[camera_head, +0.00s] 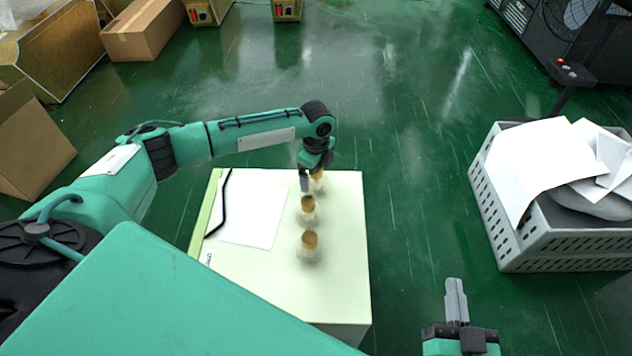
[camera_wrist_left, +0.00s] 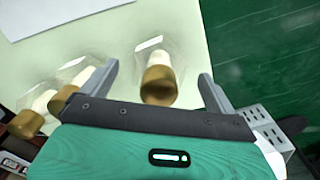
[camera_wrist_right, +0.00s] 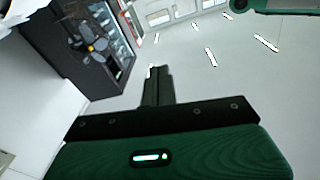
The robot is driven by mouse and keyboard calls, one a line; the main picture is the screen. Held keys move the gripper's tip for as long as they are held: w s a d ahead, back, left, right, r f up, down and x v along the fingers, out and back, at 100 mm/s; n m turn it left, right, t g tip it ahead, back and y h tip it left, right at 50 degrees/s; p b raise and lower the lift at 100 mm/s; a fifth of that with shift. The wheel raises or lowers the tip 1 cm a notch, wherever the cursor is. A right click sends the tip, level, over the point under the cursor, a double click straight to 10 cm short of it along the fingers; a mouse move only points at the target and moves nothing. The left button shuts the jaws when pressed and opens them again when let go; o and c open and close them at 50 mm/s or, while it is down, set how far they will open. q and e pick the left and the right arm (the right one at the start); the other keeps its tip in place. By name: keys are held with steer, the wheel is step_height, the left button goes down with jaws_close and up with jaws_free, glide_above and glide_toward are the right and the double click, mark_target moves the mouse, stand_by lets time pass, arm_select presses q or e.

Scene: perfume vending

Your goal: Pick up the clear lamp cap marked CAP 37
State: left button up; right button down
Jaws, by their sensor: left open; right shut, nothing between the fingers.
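Three clear pieces with gold-brown tops stand in a row on the pale table: a far one (camera_head: 317,176), a middle one (camera_head: 308,205) and a near one (camera_head: 309,241). No CAP 37 marking is readable on any of them. My left gripper (camera_head: 314,182) is open at the far piece and partly covers it. In the left wrist view that piece (camera_wrist_left: 158,82) appears between the open fingers, with the other two to the left. My right gripper (camera_head: 455,287) is shut and empty, right of the table; it also shows in the right wrist view (camera_wrist_right: 157,72).
The pale table (camera_head: 340,285) also bears a white sheet (camera_head: 252,215) and a black strip (camera_head: 219,205) at its left. A grey crate (camera_head: 540,255) with papers stands at the right. Cardboard boxes (camera_head: 145,28) are at the back left. Green floor between table and crate is clear.

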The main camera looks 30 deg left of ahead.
mark_target(316, 179)
arm_select(q)
step_height(316, 179, down, 3)
steer(key=shift+s+b, duration=0.1)
steer(key=shift+b, duration=0.25)
arm_select(e)
steer(key=r+t, duration=0.1)
steer(key=d+r+t, duration=0.1)
steer(key=r, duration=0.1)
steer(key=w+r, duration=0.1)
steer(key=shift+w+d+r+t, duration=0.15)
steer(key=shift+r+t, duration=0.1)
steer(key=shift+t, duration=0.15)
arm_select(q)
steer(key=c, duration=1.1)
steer(key=shift+r, duration=0.1)
